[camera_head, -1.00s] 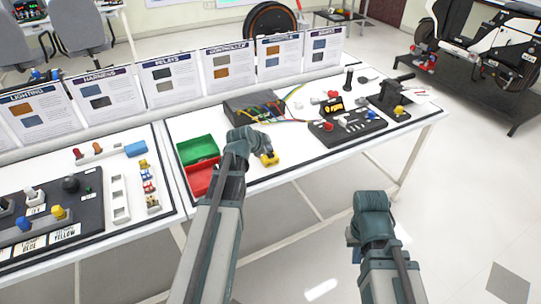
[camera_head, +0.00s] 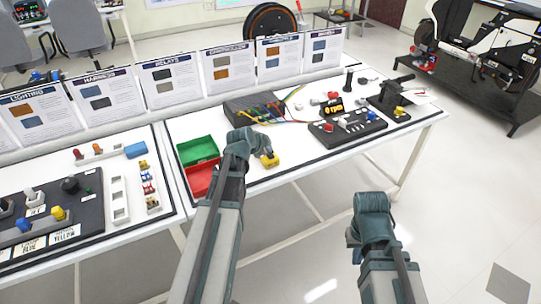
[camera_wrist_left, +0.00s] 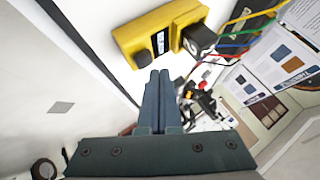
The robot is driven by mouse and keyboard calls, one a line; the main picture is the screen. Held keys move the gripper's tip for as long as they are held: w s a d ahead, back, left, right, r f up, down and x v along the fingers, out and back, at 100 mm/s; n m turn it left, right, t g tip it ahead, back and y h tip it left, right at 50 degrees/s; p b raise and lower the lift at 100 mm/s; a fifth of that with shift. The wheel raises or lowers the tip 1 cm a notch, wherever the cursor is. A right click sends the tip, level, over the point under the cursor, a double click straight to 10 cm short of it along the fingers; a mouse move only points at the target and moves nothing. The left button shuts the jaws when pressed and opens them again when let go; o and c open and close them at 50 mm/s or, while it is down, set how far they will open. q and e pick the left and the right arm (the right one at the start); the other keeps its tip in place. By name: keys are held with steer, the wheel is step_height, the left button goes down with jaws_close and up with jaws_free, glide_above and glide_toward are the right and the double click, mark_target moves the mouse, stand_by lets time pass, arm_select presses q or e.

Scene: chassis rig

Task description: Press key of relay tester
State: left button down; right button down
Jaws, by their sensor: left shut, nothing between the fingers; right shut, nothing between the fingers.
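The yellow relay tester (camera_head: 270,160) lies on the white table, just right of my left wrist in the head view. In the left wrist view the tester (camera_wrist_left: 165,30) shows a round dark key (camera_wrist_left: 143,59) at its near end, a small label in the middle and a black block (camera_wrist_left: 198,40) at the other end. My left gripper (camera_wrist_left: 160,74) is shut and empty; in the picture its tips lie just below the key. I cannot tell whether they touch it. My right gripper (camera_head: 353,239) is shut, mostly hidden behind its own wrist, off the table's front edge.
Green (camera_head: 197,149) and red (camera_head: 200,178) bins stand left of the tester. A grey box (camera_head: 252,107) with coloured wires stands behind it. A black switch panel (camera_head: 347,128) lies to the right. The white tabletop between tester and panel is clear.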

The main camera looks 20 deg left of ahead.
mark_target(268, 157)
stand_by(0.7)
arm_select(q)
steer(key=shift+f+b, duration=0.45)
steer(key=shift+f+b, duration=0.4)
steer(key=shift+b, duration=0.05)
stand_by(0.6)
steer(key=shift+r, duration=0.1)
steer(key=shift+r+p, duration=0.8)
steer(key=shift+p, duration=0.1)
step_height(268, 157, up, 5)
steer(key=p, duration=0.5)
